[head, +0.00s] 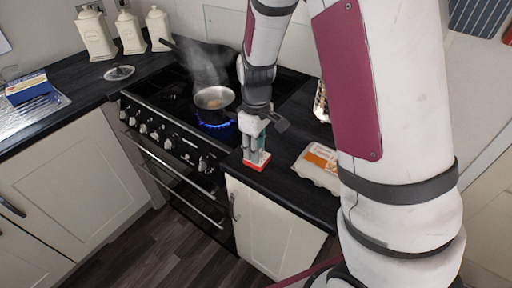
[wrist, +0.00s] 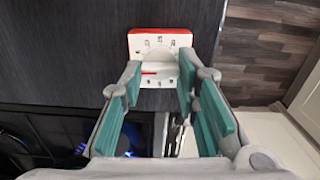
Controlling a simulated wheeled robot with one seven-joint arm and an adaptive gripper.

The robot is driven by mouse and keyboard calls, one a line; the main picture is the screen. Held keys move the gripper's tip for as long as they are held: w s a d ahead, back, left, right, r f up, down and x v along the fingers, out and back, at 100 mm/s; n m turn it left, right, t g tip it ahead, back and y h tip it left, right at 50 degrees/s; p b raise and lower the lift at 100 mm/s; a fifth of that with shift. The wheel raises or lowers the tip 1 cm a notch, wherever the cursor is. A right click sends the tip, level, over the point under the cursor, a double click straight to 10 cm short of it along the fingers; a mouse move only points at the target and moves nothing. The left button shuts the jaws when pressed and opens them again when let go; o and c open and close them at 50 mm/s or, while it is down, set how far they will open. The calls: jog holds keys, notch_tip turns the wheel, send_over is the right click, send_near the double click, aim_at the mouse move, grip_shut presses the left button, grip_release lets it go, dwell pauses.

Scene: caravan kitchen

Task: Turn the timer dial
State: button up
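The timer (head: 257,166) is a small red and white unit on the dark worktop, right of the hob, near its front edge. In the wrist view the timer (wrist: 160,38) shows a white face with dark marks, a red edge, and a pale round dial (wrist: 160,62) with a short red mark beside it. My gripper (head: 256,153) points down over the timer. In the wrist view my gripper (wrist: 160,78) is open, with one green-padded finger on each side of the dial. I cannot tell whether the fingertips touch the dial.
A pan (head: 214,98) with food sits over a lit blue flame left of my gripper, with a dark steaming pan (head: 205,62) behind. An egg carton (head: 318,166) lies right of the timer. White canisters (head: 130,33) stand at the back left.

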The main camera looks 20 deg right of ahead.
jog(key=m+p, duration=0.1)
jog(key=m, duration=0.2)
jog(key=shift+m, duration=0.4)
dwell(1.0)
jog(key=o, duration=1.2)
jog(key=shift+c, duration=0.2)
jog(key=shift+r, duration=0.1)
notch_tip(320, 180, up, 12)
